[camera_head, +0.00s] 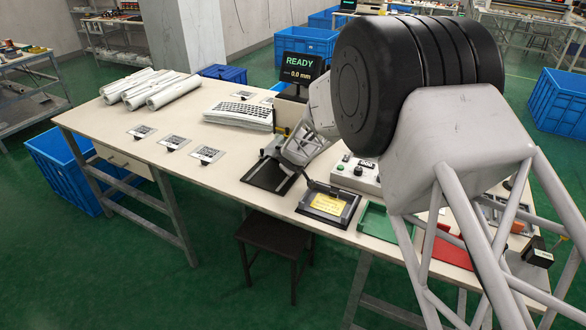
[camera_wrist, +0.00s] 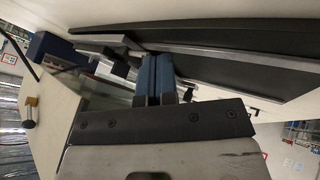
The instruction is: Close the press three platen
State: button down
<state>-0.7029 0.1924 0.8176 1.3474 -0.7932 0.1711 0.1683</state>
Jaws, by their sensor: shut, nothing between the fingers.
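A press with a black frame (camera_head: 330,216) stands near the table's front edge, with a yellow sheet (camera_head: 328,204) showing inside it. To its left is a black flat plate (camera_head: 268,177), partly covered by my arm. I cannot tell which of these is press three. My gripper is over or beside the left plate; its fingertips are hidden in the head view. In the wrist view my gripper (camera_wrist: 158,72) has its blue fingers together and empty. A dark flat panel (camera_wrist: 250,72) with a grey bar lies close beyond them; I cannot tell whether they touch it.
A screen (camera_head: 297,72) reads READY and 0.0 mm. A control box (camera_head: 355,175) with buttons stands behind the presses. Green (camera_head: 378,225) and red (camera_head: 450,248) trays lie to the right. White rolls (camera_head: 150,88) and a stack of films (camera_head: 238,115) are at the left.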

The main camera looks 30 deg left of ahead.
aim_at(288, 180)
jog(key=shift+s, duration=0.15)
jog(key=shift+s+a+f, duration=0.1)
jog(key=shift+s+a, duration=0.1)
jog(key=shift+s, duration=0.7)
jog(key=shift+s+a+f, duration=0.1)
jog(key=shift+s+a, duration=0.05)
jog(key=shift+s, duration=0.7)
jog(key=shift+s+r, duration=0.2)
jog(key=shift+r, duration=0.05)
jog(key=v, duration=0.9)
jog(key=shift+r, duration=0.15)
jog(key=shift+s+d, duration=0.1)
jog(key=shift+s, duration=0.05)
